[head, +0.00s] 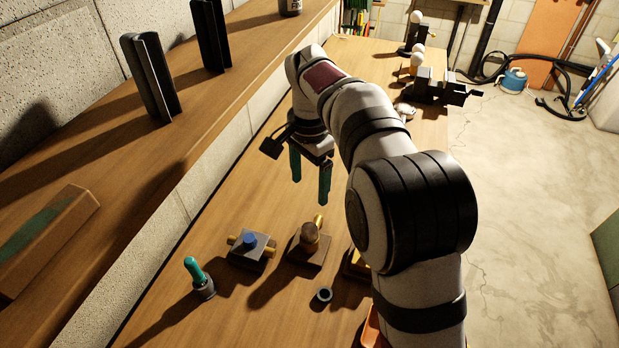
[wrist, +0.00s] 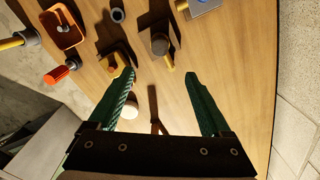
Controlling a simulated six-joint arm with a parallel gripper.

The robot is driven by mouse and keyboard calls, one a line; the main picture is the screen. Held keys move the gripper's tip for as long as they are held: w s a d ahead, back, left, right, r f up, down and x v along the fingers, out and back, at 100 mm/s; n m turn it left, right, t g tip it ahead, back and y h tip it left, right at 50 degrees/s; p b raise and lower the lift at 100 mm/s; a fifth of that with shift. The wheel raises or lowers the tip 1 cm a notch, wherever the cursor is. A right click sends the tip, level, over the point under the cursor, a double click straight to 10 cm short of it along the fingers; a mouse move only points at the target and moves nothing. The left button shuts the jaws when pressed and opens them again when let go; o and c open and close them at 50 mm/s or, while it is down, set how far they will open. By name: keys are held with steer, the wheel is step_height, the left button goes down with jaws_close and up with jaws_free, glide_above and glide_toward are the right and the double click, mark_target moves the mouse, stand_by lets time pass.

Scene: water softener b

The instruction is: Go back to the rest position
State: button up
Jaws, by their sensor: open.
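My gripper (head: 310,180) hangs above the wooden workbench (head: 225,195), fingers pointing down. Its two green fingers stand apart with nothing between them. In the wrist view my gripper (wrist: 155,85) shows both green fingers spread over the bench top. My white and black arm reaches across the right half of the head view and hides part of the bench.
Below the gripper stand a block with a blue knob (head: 250,241), a brown round-topped fitting (head: 310,236), a dark ring (head: 324,294) and a green-handled tool (head: 197,276). An orange tray (wrist: 63,32) shows too. A vise (head: 437,88) sits farther back. A shelf (head: 130,150) runs along the left.

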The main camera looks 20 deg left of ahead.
steer(key=s+d+r, duration=0.5)
steer(key=s+d, duration=0.1)
steer(key=d, duration=0.5)
steer(key=s+d+f, duration=0.1)
steer(key=s+d, duration=0.2)
steer(key=s, duration=0.4)
steer(key=s+d+f+y, duration=0.1)
steer(key=s+d+f, duration=0.1)
steer(key=s+d, duration=0.2)
steer(key=s+d+f, duration=0.2)
steer(key=s+d, duration=0.1)
steer(key=s, duration=0.8)
steer(key=shift+d+n+y, duration=0.3)
steer(key=shift+y, duration=0.1)
steer(key=shift+w+f, duration=0.1)
